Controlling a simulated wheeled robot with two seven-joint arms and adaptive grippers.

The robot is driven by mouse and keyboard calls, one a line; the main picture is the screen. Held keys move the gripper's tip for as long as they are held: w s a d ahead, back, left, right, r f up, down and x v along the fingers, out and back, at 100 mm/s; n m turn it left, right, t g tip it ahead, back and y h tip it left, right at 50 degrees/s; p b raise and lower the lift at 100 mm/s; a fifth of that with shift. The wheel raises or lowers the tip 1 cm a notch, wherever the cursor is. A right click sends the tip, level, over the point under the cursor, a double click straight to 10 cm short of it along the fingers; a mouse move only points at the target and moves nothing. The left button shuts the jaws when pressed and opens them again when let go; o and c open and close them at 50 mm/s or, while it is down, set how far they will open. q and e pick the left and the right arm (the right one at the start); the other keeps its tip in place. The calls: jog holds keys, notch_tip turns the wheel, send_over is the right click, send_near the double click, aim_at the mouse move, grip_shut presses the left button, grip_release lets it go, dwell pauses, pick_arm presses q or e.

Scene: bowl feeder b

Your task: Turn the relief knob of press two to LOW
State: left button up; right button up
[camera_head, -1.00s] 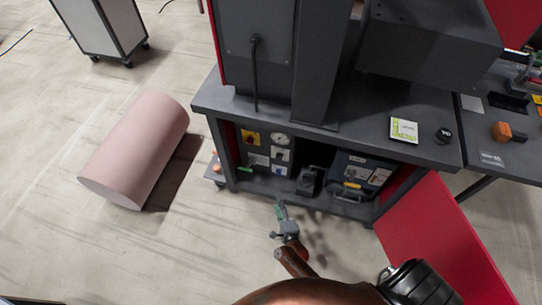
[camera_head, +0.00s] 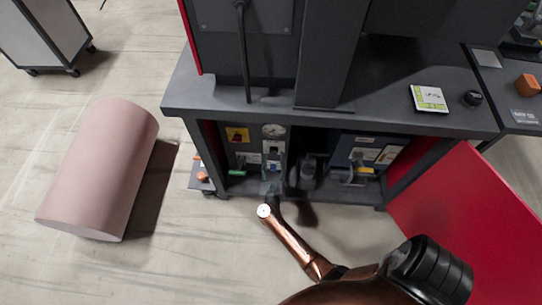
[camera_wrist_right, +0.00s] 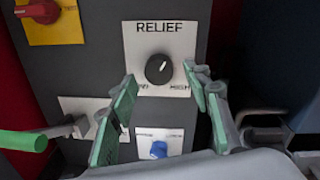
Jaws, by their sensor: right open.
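The relief knob (camera_wrist_right: 159,69) is a round black knob on a white plate (camera_wrist_right: 143,39) marked RELIEF, with HIGH at lower right. The lower-left label is partly hidden by a finger. The knob's white pointer line tilts up and slightly right. My right gripper (camera_wrist_right: 161,76) is open, its green-padded fingers on either side of the knob's lower part in the picture; contact cannot be told. In the head view my right gripper (camera_head: 270,188) is at the front of the open bay under the press bench (camera_head: 205,103). My left gripper is not in view.
A blue knob (camera_wrist_right: 159,150) sits below, a green-handled lever (camera_wrist_right: 24,140) at left and a red knob on a yellow plate (camera_wrist_right: 42,12) at upper left. A red door panel (camera_head: 465,215) stands open at right. A pink cylinder (camera_head: 98,165) lies on the floor.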

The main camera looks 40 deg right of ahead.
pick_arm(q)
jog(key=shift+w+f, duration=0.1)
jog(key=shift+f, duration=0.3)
pick_arm(e)
jog(key=shift+x, duration=0.85)
jog(key=shift+c, duration=0.4)
jog(key=c, duration=1.1)
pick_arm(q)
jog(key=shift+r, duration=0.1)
